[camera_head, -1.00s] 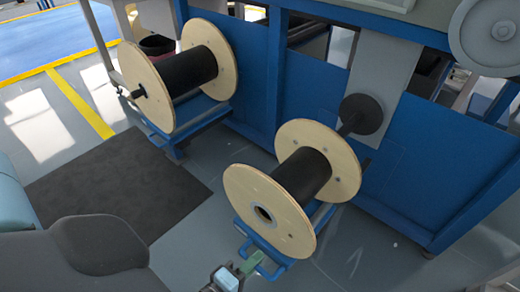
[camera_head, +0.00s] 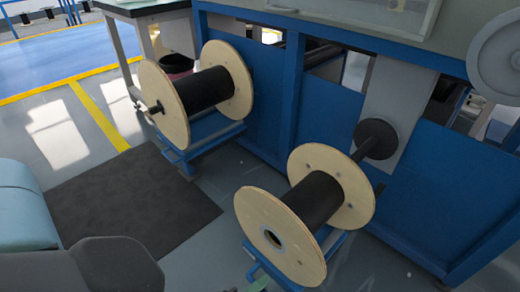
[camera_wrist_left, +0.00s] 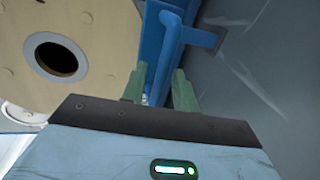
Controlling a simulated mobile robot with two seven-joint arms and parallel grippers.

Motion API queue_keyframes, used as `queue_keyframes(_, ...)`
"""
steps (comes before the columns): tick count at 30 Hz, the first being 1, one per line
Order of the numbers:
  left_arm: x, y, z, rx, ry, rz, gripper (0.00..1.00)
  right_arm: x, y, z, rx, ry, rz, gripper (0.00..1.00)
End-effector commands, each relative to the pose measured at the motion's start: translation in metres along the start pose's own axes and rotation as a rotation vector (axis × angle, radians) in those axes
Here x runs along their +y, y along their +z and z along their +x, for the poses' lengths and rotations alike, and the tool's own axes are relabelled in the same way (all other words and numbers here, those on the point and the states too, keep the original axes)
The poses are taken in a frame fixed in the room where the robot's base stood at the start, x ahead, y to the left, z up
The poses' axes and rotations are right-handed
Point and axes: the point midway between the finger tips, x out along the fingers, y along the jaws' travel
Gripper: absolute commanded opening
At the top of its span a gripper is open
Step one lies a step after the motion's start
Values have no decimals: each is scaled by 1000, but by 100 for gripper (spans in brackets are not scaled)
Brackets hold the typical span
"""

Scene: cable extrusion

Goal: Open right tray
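The right tray (camera_head: 333,240) is a blue metal frame low under the right spool, at the bottom of the head view. The right spool (camera_head: 263,214) has pale wooden flanges and a black wound core. In the left wrist view the spool's flange (camera_wrist_left: 92,28) fills the upper left, and a blue handle bar (camera_wrist_left: 172,22) of the tray runs down beside it. My left gripper (camera_wrist_left: 159,88) has green fingers standing apart, with the blue bar between them; firm contact cannot be made out. Only a green bit of it (camera_head: 259,284) shows at the head view's bottom edge. My right gripper is out of view.
A second spool (camera_head: 162,102) rests on another blue tray (camera_head: 205,145) at the left. The blue machine frame (camera_head: 440,185) stands behind, with a black disc (camera_head: 375,138) on a shaft near the right spool. A dark mat (camera_head: 135,200) and open grey floor lie to the left.

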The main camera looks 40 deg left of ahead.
Motion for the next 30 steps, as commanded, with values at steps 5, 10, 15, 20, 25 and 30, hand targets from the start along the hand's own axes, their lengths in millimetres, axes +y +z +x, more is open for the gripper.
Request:
queue_keyframes(5,0,0,-29,-3,-3,4,29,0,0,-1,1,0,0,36)
queue_keyframes(10,0,0,-54,-3,-2,2,29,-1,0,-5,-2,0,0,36)
queue_keyframes(15,0,0,-68,-1,-1,1,29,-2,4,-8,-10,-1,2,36)
queue_keyframes(20,0,0,-71,0,0,0,29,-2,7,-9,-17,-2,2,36)
queue_keyframes(25,0,0,-70,0,0,0,29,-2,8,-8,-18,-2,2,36)
queue_keyframes(30,0,0,-70,0,0,0,29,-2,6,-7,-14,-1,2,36)
